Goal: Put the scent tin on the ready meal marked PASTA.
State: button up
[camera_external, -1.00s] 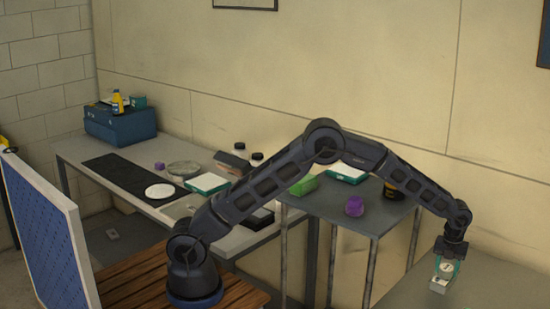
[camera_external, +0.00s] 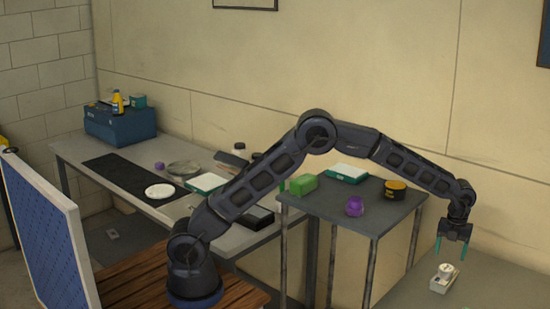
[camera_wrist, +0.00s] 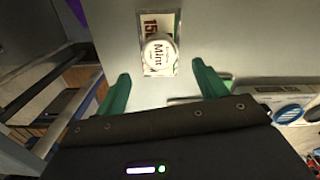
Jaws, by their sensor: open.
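The rest of that label is covered or unclear, so I cannot read PASTA. In the external view the tin (camera_external: 445,270) rests on the box (camera_external: 439,285) on the grey table at the right. My gripper (camera_external: 451,247) is open and empty above the tin, clear of it. In the wrist view its green fingers (camera_wrist: 160,85) are spread wide, with the tin beyond them.
The grey table (camera_external: 495,285) has bare room around the box. A stand (camera_external: 335,205) at the left holds a green block (camera_external: 303,184), a purple item (camera_external: 355,206), a white-teal box (camera_external: 348,173) and a black-yellow tin (camera_external: 395,189). A white package (camera_wrist: 290,100) shows right in the wrist view.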

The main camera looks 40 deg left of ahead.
aim_at(447, 268)
jog(key=w+a+r+n+t, duration=0.15)
jog(key=a+r+n, duration=0.65)
jog(key=a+r, duration=1.15)
jog(key=s+a+r+n, duration=0.3)
jog(key=a+n, duration=0.1)
jog(key=a, duration=0.6)
jog(key=s+a+r+n, duration=0.2)
jog(key=a+r+n, duration=0.15)
jog(key=a, duration=0.75)
jog(key=s+a+n+t, duration=0.2)
jog(key=s+a+n, duration=0.85)
jog(key=a, duration=0.55)
jog(key=s+a+f+n, duration=0.3)
jog(key=s+a+n, duration=0.1)
jog(key=s, duration=0.4)
jog(key=s+a+f+n+t, duration=0.1)
jog(key=s+a+f+n, duration=0.2)
jog(key=s+a, duration=0.2)
jog(key=s, duration=0.3)
jog(key=shift+s+a+f+n, duration=0.2)
jog(key=shift+s+a+n, duration=0.1)
jog(key=shift+a+n, duration=0.1)
